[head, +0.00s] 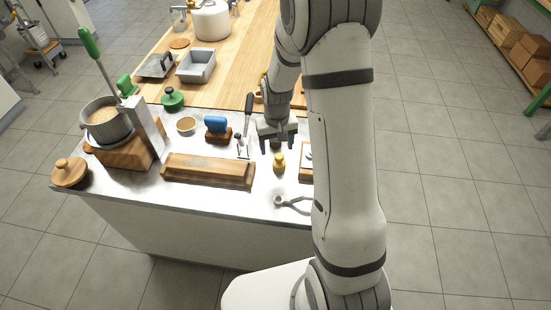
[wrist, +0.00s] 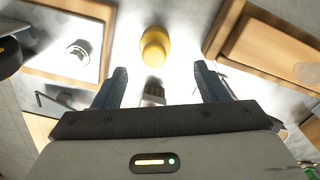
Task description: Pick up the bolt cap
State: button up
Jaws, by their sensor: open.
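A small rounded yellow piece, which looks like the bolt cap (head: 279,162), stands on the light worktop. It also shows in the wrist view (wrist: 155,46), near the top middle. My gripper (head: 278,141) is open and empty, just behind the yellow piece in the head view. In the wrist view, my gripper (wrist: 160,72) has its two fingers spread, with the yellow piece beyond the tips and roughly between them. The fingers do not appear to touch it. A small dark upright part (wrist: 153,92) shows between the fingers.
A long wooden tray (head: 208,170) lies left of the yellow piece. A wood-framed plate (head: 306,160) stands close on its right, partly hidden by my arm. A grey ring-ended tool (head: 292,203) lies in front. A blue-topped block (head: 216,126) and a small bowl (head: 186,125) stand behind the tray.

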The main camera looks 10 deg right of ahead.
aim_at(279, 155)
jog(key=shift+s+d+f+p, duration=0.15)
jog(key=shift+f+p, duration=0.3)
jog(key=shift+f, duration=1.3)
jog(key=shift+s+d+f+p, duration=0.15)
jog(key=shift+f+p, duration=0.25)
jog(key=shift+f, duration=1.3)
jog(key=shift+w, duration=0.1)
jog(key=shift+c, duration=0.5)
jog(key=c, duration=1)
